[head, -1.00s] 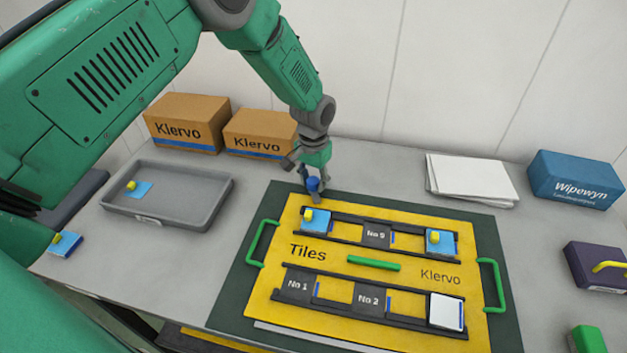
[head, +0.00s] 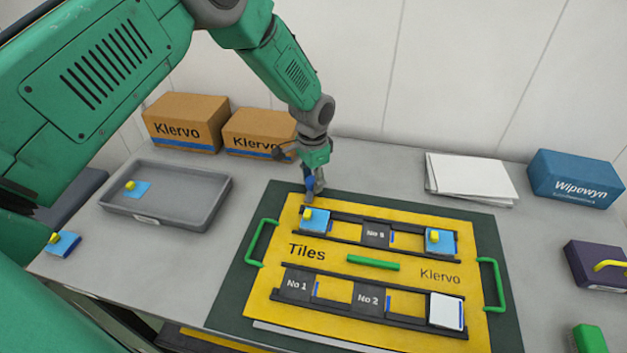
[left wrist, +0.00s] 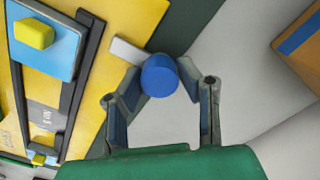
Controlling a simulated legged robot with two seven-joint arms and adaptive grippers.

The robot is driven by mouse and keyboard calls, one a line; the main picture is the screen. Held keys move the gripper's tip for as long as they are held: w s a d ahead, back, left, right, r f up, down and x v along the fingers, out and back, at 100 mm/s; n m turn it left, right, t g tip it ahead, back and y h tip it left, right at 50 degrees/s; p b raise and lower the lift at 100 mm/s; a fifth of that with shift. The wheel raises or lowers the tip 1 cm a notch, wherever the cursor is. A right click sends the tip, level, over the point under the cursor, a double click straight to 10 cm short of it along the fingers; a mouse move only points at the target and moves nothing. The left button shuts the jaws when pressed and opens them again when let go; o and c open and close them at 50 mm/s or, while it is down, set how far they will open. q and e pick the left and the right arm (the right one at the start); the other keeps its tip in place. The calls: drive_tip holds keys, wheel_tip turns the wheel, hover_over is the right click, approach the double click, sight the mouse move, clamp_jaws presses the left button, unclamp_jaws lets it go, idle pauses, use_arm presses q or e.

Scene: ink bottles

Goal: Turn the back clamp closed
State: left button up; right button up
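The back clamp has an upright blue knob (left wrist: 160,76) and a pale grey bar (left wrist: 127,50). It stands at the back left of the yellow board (head: 330,268), by the left end of the back rail. In the head view the bar (head: 309,198) points forward toward the blue tile (head: 313,222) with a yellow knob at that rail end. My left gripper (left wrist: 161,68) has its two fingers on either side of the blue knob, seemingly touching it. In the head view the gripper (head: 313,182) partly hides the knob. My right gripper is not in view.
A grey tray (head: 205,212) holding a blue tile stands to the left. Two cardboard boxes (head: 186,122) (head: 262,133) stand behind the gripper. White sheets (head: 470,178) and a blue box (head: 575,178) are at the back right. A green handle (head: 374,263) rises mid-board.

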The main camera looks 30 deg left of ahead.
sight(312, 179)
use_arm(q)
drive_tip(key=shift+o, duration=1.2)
drive_tip(key=shift+r, duration=0.2)
wheel_tip(312, 179, up, 12)
drive_tip(key=shift+f, duration=0.2)
